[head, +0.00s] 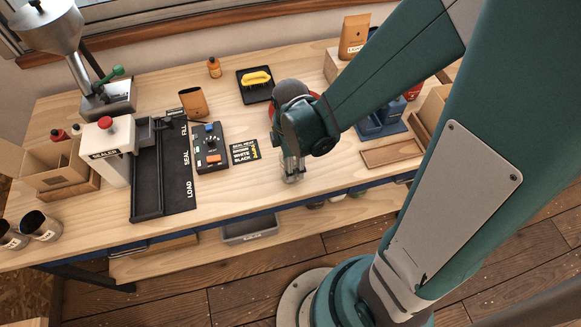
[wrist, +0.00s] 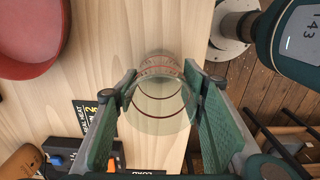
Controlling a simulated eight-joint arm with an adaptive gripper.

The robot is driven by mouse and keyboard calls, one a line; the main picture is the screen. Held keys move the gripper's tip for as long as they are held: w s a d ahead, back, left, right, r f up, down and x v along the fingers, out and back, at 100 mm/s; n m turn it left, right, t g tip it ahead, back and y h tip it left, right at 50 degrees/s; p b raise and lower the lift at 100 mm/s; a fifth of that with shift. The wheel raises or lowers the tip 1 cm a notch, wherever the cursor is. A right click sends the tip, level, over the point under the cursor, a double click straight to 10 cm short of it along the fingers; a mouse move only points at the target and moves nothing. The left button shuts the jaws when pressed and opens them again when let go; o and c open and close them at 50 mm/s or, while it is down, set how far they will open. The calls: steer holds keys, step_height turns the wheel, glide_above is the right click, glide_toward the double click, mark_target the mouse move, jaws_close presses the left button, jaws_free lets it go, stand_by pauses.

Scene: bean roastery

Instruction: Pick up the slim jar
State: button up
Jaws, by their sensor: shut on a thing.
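The slim jar (wrist: 157,120) is clear glass with dark ring lines and reddish markings near its far end. In the wrist view it sits between the two green-padded fingers of my gripper (wrist: 160,90), one on each side. In the head view my gripper (head: 291,160) points down near the front edge of the bench, with the glass jar (head: 293,176) at its fingertips. My gripper is shut on the jar. I cannot tell whether the jar's base touches the bench top.
Left of my gripper lie a printed card (head: 244,152) and a button box (head: 209,148), with the sealer (head: 110,150) farther left. A red round thing (wrist: 40,35) is close by. A wooden tray (head: 391,153) lies right. The bench's front edge is close.

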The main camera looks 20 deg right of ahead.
steer(key=shift+r, duration=0.15)
step_height(320, 180, up, 10)
steer(key=p, duration=0.1)
stand_by(1.0)
steer(key=shift+w, duration=0.1)
stand_by(0.5)
